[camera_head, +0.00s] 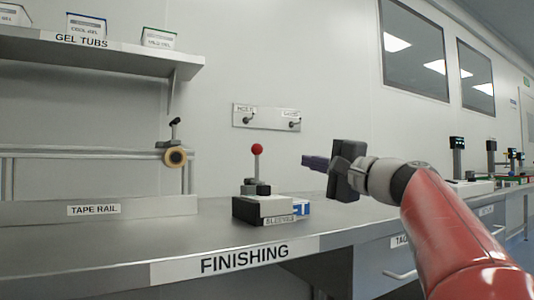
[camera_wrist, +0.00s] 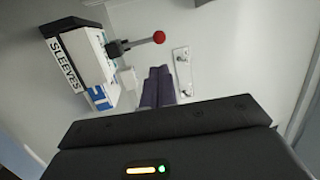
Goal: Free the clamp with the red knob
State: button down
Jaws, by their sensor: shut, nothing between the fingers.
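The clamp's red knob (camera_head: 257,149) tops a thin upright lever on a dark clamp body (camera_head: 256,188). The clamp sits on a box labelled SLEEVES (camera_head: 262,209) on the bench. In the wrist view the red knob (camera_wrist: 159,37) shows at the upper middle, with the lever running left to the SLEEVES box (camera_wrist: 82,62). My gripper (camera_head: 306,161) is to the right of the knob, at about its height in the picture, and points left. Its purple fingers (camera_wrist: 158,86) are together and empty, apart from the knob.
The FINISHING bench (camera_head: 130,245) has clear room in front and left of the clamp. A blue-marked item (camera_head: 302,208) sits right behind the box. A tape rail with a roll (camera_head: 175,157) stands left. A hook plate (camera_head: 266,117) is on the wall; a shelf (camera_head: 100,48) hangs upper left.

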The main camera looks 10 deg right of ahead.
aim_at(261, 149)
jog(key=p+x, duration=0.4)
jog(key=x, duration=0.9)
jog(key=shift+r, duration=0.2)
jog(key=shift+w+a+p, duration=0.2)
jog(key=shift+w+p, duration=0.15)
jog(key=shift+w, duration=0.05)
